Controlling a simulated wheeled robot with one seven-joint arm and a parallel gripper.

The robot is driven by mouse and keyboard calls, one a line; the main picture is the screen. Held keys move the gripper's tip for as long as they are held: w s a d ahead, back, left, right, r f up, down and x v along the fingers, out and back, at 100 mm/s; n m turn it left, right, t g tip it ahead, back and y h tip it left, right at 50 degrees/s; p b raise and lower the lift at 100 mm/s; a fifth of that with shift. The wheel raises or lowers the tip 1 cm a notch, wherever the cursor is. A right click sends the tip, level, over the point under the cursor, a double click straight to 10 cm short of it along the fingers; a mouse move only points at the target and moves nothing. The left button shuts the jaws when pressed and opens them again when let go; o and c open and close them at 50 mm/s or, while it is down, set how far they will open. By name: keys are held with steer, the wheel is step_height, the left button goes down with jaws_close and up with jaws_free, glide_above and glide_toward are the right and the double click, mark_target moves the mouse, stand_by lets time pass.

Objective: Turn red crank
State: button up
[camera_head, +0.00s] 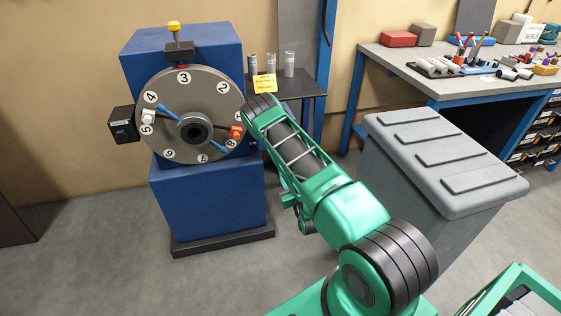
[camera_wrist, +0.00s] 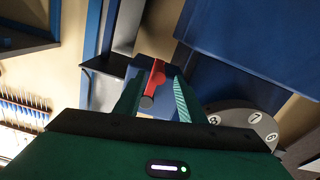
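The red crank (camera_wrist: 155,78) shows in the wrist view as a red arm with a grey round end, in front of a small blue block (camera_wrist: 137,72). My gripper (camera_wrist: 156,97) is open, with one green finger on each side of the crank and a visible gap on both sides. I cannot tell how deep the crank sits between the fingertips. In the head view my wrist hides the fingers and the crank at the dial's right edge. An orange-red knob (camera_head: 236,132) shows on the grey numbered dial (camera_head: 178,92) there; I cannot tell if it belongs to the crank.
The dial sits on a blue machine (camera_head: 207,200), with a yellow-topped lever (camera_head: 174,27) above, a white knob (camera_head: 148,116) and a black box (camera_head: 122,125) at left. A small shelf (camera_head: 300,84) with cylinders stands behind my wrist. A grey bin (camera_head: 440,150) stands right of my arm.

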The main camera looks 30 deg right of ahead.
steer(key=x, duration=1)
steer(key=shift+w+d, duration=0.1)
steer(key=shift+w, duration=0.1)
steer(key=shift+f, duration=0.1)
jaws_close()
